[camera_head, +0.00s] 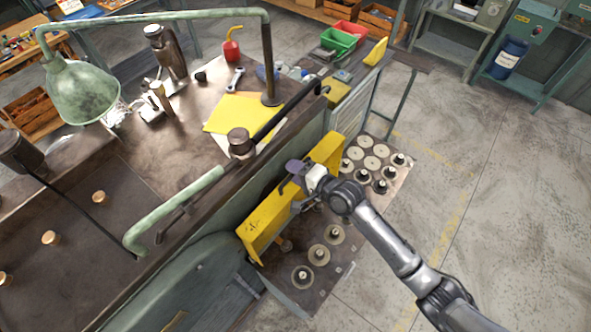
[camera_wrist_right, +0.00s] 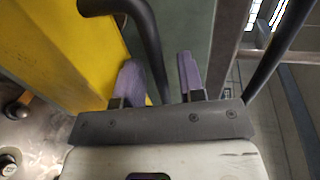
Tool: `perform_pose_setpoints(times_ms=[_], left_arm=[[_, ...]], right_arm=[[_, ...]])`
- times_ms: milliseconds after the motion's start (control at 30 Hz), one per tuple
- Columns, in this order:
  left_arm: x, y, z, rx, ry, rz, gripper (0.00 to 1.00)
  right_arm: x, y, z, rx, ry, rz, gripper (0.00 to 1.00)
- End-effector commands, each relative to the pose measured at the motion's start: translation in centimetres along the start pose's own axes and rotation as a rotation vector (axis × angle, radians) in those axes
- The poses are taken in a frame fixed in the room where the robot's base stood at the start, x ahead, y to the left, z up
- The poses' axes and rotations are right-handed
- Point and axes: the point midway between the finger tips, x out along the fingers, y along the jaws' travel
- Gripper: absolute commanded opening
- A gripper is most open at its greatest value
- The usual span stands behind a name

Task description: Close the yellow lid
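The yellow lid (camera_head: 262,222) is a long panel along the near side of the green machine, tilted beside a dark plate with round discs. It fills the upper left of the right wrist view (camera_wrist_right: 55,45). A dark curved handle (camera_wrist_right: 150,42) is on the lid. My right gripper (camera_head: 287,180) is at the middle of the lid. My left gripper is out of view.
The plate (camera_head: 342,262) with several discs and knobs lies below and right of the lid. A green lamp (camera_head: 82,92) and a yellow sheet (camera_head: 240,113) are on the machine top. Open concrete floor (camera_head: 500,210) lies to the right.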

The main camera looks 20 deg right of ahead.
Motion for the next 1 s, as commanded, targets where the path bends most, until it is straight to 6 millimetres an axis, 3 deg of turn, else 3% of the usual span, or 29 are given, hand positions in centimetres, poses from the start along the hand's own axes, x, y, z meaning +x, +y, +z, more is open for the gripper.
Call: perform_pose_setpoints(times_ms=[267, 667, 1000], left_arm=[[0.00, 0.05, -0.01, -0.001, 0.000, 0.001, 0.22], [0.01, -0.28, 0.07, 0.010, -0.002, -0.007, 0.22], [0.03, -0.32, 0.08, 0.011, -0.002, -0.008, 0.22]], right_arm=[[0.09, -0.01, 0.00, 0.000, 0.000, 0.000, 0.36], [0.06, 0.00, -0.01, 0.000, 0.000, 0.000, 0.00], [0.06, 0.01, -0.02, 0.000, 0.000, 0.000, 0.00]])
